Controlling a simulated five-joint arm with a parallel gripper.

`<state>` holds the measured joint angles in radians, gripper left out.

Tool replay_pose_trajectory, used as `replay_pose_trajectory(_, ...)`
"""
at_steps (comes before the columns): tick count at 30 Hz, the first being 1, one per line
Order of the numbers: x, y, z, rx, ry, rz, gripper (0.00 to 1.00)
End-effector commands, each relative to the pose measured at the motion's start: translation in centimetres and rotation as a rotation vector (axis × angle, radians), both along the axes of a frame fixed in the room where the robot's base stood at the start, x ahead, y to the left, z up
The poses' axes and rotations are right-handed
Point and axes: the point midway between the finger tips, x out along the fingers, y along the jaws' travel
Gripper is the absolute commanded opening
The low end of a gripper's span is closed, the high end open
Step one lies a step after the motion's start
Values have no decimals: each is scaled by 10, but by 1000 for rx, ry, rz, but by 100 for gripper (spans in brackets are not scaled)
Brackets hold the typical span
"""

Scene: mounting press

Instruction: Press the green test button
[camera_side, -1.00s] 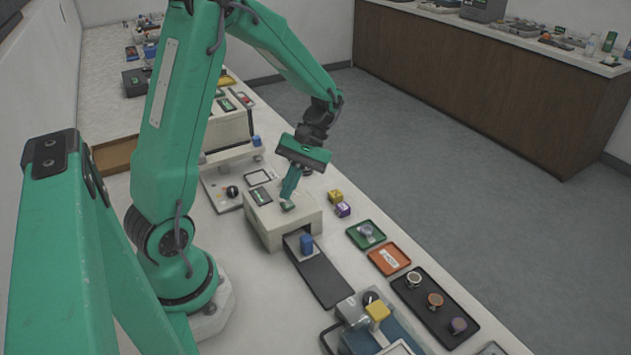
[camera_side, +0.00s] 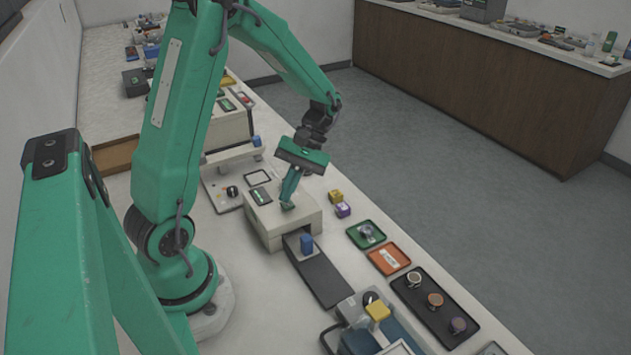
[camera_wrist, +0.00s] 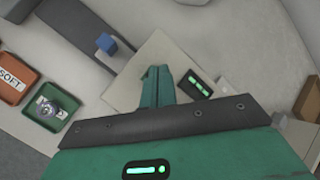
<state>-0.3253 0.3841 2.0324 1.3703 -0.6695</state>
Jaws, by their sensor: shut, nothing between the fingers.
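The green test button (camera_side: 288,207) is on top of a white box (camera_side: 275,233), near its front. My gripper (camera_side: 289,201) is shut and empty, pointing down with its fingertips at the button. They look to be on it or just above it; I cannot tell whether it is pushed in. In the wrist view my gripper (camera_wrist: 156,70) shows over the box (camera_wrist: 128,88), and the fingers hide the button. A small display (camera_wrist: 196,84) with green marks sits on the box beside the fingers.
A green tray (camera_side: 378,232), an orange tray (camera_side: 390,258) and a black tray (camera_side: 460,335) lie further right.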

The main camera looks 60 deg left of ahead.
Motion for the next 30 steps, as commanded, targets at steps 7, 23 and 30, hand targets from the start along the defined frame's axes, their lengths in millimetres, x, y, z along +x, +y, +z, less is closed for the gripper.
replay_pose_trajectory(7, 0, 0, 0, 0, 0, 0, 0)
replay_pose_trajectory(23, 0, 0, -4, 0, 1, 0, 0)
replay_pose_trajectory(30, 0, 0, -6, 0, 0, 0, 0)
